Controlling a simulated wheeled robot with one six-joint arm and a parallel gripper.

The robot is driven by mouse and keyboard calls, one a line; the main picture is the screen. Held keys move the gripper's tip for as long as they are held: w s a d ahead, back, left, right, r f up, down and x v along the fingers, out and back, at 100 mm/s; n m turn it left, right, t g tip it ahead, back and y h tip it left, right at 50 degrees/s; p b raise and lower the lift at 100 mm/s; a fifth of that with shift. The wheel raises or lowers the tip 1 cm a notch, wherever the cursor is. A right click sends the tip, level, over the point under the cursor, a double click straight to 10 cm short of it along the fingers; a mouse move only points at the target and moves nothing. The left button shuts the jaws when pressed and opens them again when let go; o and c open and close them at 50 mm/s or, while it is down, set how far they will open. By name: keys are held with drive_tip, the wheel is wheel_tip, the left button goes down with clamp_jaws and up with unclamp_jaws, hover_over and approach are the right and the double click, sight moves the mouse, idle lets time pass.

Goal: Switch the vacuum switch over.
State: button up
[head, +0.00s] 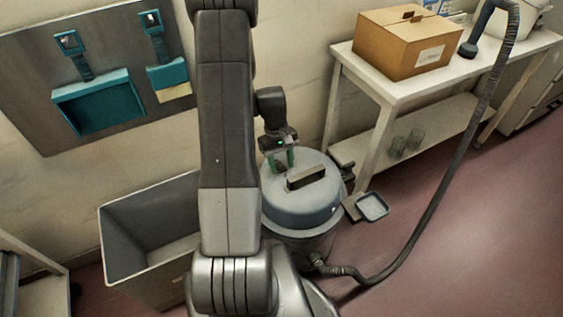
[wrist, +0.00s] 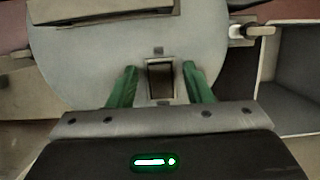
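The vacuum is a round drum with a blue-grey lid (head: 318,206) and a dark handle (head: 306,178) on top. The vacuum switch (wrist: 160,78) is a small dark rocker in a frame on the lid, with a small mark above and below it in the wrist view. My gripper (head: 280,160) is over the rear part of the lid. In the wrist view its two green fingers (wrist: 159,70) stand apart, one on each side of the switch, with nothing between them held. I cannot tell which way the rocker is tipped or whether the fingertips touch the lid.
A grey open bin (head: 130,255) stands left of the vacuum. A hose (head: 440,195) runs from the drum across the floor up to a table at right with a cardboard box (head: 405,42). A dustpan (head: 371,207) lies close to the drum's right. The wall panel (head: 35,80) holds blue-green holders.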

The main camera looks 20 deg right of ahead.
drive_tip(key=p+v, duration=0.2)
drive_tip(key=v, duration=1.1)
drive_tip(key=shift+r, duration=0.45)
drive_tip(key=shift+f, duration=0.1)
drive_tip(key=b+x, duration=0.2)
drive_tip(key=x, duration=1.2)
drive_tip(key=shift+w, duration=0.1)
